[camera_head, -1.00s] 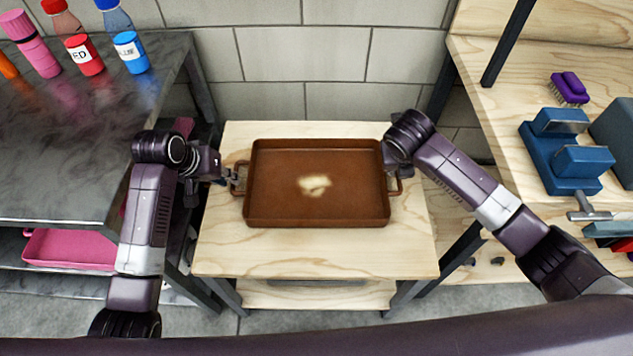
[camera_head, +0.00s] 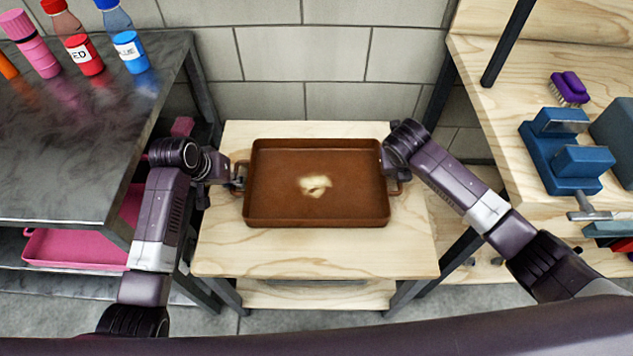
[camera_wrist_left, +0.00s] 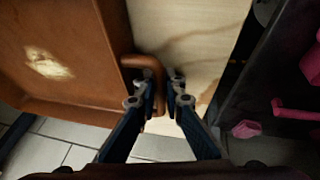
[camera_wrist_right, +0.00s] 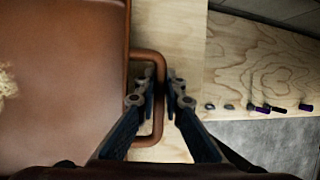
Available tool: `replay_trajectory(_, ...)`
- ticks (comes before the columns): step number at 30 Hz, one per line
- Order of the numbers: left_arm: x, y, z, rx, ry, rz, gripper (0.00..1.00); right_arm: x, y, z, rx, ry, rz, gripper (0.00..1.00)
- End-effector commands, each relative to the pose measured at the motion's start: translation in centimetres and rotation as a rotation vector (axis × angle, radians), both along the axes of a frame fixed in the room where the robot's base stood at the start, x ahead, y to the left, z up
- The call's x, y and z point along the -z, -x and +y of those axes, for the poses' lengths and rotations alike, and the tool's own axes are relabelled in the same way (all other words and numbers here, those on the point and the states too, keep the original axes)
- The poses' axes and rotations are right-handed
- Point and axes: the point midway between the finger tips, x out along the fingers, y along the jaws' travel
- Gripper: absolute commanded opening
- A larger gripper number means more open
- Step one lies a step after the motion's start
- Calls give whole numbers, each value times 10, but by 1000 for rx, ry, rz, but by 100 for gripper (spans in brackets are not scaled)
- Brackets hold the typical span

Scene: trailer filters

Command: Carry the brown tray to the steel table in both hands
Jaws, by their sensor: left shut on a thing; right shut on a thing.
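The brown tray (camera_head: 275,200) sits on the small wooden table in the middle of the head view, with a pale patch near its centre. It has a loop handle at each short end. My left gripper (camera_head: 238,174) is at the left handle; in the left wrist view its fingers (camera_wrist_left: 161,90) are shut on that handle. My right gripper (camera_head: 396,176) is at the right handle, partly hidden by its own wrist in the head view; in the right wrist view its fingers (camera_wrist_right: 161,88) are closed on the handle. The steel table (camera_head: 85,150) stands at the left with a dark, shiny top.
Pink, red and blue bottles (camera_head: 125,45) stand at the back of the steel table. A pink tray (camera_head: 75,250) lies on its lower shelf. A wooden bench (camera_head: 540,215) at the right holds a blue vise (camera_head: 570,160) and a purple brush (camera_head: 568,88). The steel table's front is clear.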

Motion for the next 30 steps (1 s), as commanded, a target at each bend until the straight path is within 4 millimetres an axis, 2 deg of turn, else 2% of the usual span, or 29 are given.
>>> replay_trajectory(14,-6,0,0,0,0,-1,0,-6,-1,0,0,0,-1,0)
replay_trajectory(30,-49,0,0,-1,-1,-1,0,-49,0,0,0,0,-1,0)
